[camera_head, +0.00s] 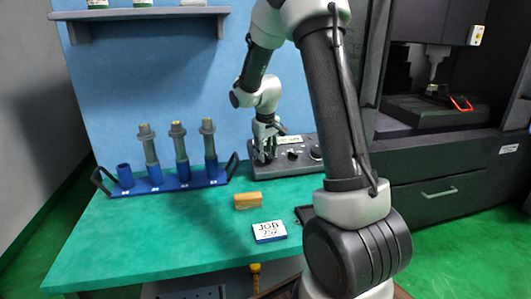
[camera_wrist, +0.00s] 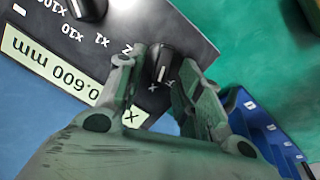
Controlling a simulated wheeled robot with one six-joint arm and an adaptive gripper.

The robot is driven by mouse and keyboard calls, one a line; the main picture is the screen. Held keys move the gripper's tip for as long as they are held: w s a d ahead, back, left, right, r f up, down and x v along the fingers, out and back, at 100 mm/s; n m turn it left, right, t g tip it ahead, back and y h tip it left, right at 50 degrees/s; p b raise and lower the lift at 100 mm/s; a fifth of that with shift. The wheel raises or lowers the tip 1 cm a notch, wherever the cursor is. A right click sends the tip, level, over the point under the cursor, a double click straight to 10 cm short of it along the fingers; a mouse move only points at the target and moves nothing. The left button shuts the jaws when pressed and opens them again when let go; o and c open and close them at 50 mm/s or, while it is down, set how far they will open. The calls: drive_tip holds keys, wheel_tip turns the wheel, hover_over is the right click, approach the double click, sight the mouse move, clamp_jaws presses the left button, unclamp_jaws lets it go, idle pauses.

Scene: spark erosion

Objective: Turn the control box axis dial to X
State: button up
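The control box (camera_head: 290,158) sits at the back right of the green table and fills the upper left of the wrist view (camera_wrist: 190,22). Its axis dial (camera_wrist: 163,62) is a black knob with a white mark, beside printed letters including Z and X. The mark points toward the lower side of the knob, near the small X; its exact setting is hard to read. My gripper (camera_wrist: 162,80) has one finger on each side of the knob and looks closed on it. In the head view my gripper (camera_head: 265,150) reaches down on the box's left end.
Another dial (camera_wrist: 88,8) with X1, X10 and X100 marks is close by. A display (camera_wrist: 50,72) reads 0.600 mm. A blue rack (camera_head: 165,187) with several holders stands left. A yellow block (camera_head: 247,201) and a JOB card (camera_head: 269,231) lie in front.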

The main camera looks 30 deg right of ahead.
sight(266, 167)
drive_tip(key=v, duration=1.1)
drive_tip(key=shift+r, duration=0.2)
drive_tip(key=s+a+r, duration=0.1)
drive_tip(key=s+a, duration=0.1)
drive_tip(key=s, duration=0.8)
drive_tip(key=s+a+r+t+y, duration=0.1)
drive_tip(key=s+r, duration=0.1)
drive_tip(key=s, duration=0.8)
drive_tip(key=s+a+r+m+t, duration=0.1)
drive_tip(key=s+a+r, duration=0.1)
drive_tip(key=s, duration=0.7)
drive_tip(key=shift+s+a, duration=0.4)
